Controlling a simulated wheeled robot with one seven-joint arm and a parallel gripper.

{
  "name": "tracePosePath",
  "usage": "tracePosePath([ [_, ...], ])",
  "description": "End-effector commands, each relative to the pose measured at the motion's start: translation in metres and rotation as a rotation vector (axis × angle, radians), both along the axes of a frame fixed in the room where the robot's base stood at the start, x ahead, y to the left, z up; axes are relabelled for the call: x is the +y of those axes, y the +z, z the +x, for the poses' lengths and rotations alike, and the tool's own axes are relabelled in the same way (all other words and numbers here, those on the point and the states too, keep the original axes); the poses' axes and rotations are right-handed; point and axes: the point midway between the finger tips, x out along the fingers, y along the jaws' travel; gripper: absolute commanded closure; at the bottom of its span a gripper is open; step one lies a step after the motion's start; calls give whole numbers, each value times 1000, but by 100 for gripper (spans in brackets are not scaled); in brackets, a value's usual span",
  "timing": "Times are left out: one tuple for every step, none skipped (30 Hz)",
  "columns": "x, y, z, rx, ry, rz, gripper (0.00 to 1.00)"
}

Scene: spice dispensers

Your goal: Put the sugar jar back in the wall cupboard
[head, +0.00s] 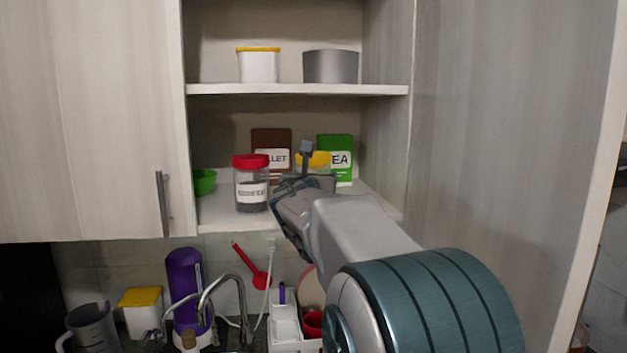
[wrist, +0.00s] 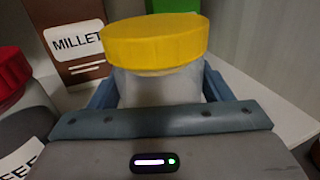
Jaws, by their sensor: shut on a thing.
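The jar with a yellow lid, which I take as the sugar jar (wrist: 155,45), is between the fingers of my gripper (wrist: 158,92) in the wrist view. My gripper is shut on it. Its label is not visible. In the head view the yellow lid (head: 314,158) shows above my gripper (head: 303,180), which hides most of the jar. The jar is upright inside the open wall cupboard (head: 297,89), at the lower shelf (head: 218,212). I cannot tell whether its base touches the shelf.
A red-lidded coffee jar (head: 251,185) stands just left of my gripper. A brown millet box (head: 271,143) and a green tea box (head: 343,150) stand behind. A green bowl (head: 204,182) is at the left. The upper shelf holds a yellow-lidded tub (head: 258,66) and a grey pot (head: 330,66).

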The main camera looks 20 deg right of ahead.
Motion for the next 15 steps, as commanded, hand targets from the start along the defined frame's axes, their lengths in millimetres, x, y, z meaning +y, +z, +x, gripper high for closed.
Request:
tracePosePath([
  [0, 3, -1, -4, -1, -1, 78],
  [0, 3, -1, -4, -1, -1, 78],
  [0, 3, -1, -4, -1, -1, 78],
  [0, 3, -1, -4, -1, -1, 78],
  [0, 3, -1, -4, -1, -1, 78],
  [0, 1, -1, -4, -1, -1, 78],
  [0, 0, -1, -4, -1, -1, 78],
  [0, -1, -1, -4, -1, -1, 78],
  [0, -3, 0, -1, 0, 1, 25],
  [0, -2, 0, -1, 0, 1, 17],
  [0, -2, 0, -1, 0, 1, 8],
  [0, -2, 0, -1, 0, 1, 6],
  [0, -2, 0, -1, 0, 1, 6],
  [0, -2, 0, -1, 0, 1, 6],
  [0, -2, 0, -1, 0, 1, 6],
])
